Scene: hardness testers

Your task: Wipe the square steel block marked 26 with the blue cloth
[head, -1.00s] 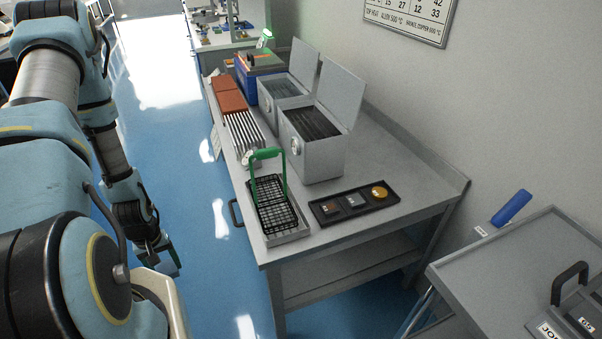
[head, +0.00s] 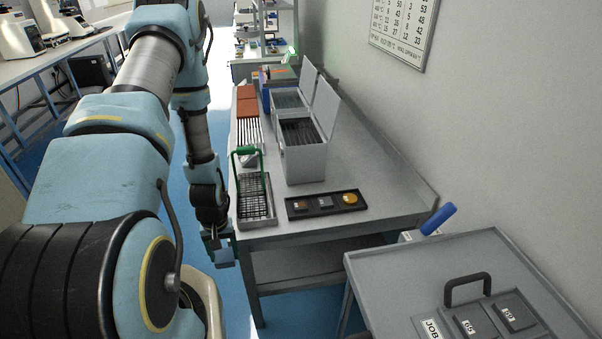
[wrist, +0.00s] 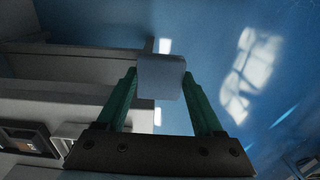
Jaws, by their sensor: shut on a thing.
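My gripper (head: 222,243) hangs low in front of the bench's near left corner, below the bench top. It is shut on a folded light-blue cloth (head: 225,257), which also shows between the green fingers in the wrist view (wrist: 162,78). A black tray (head: 298,213) on the bench's near end holds a brownish block (head: 298,203), a square grey steel block (head: 325,201) and a round brass piece (head: 350,198) in a row. Their marks are too small to read, so I cannot confirm which is 26. The cloth is apart from all of them.
A wire basket with a green handle (head: 250,178) stands left of the tray on the grey bench (head: 385,185). Open metal boxes (head: 304,160) stand behind. A grey cart (head: 400,270) with labelled blocks is at the near right. Blue floor lies below my gripper.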

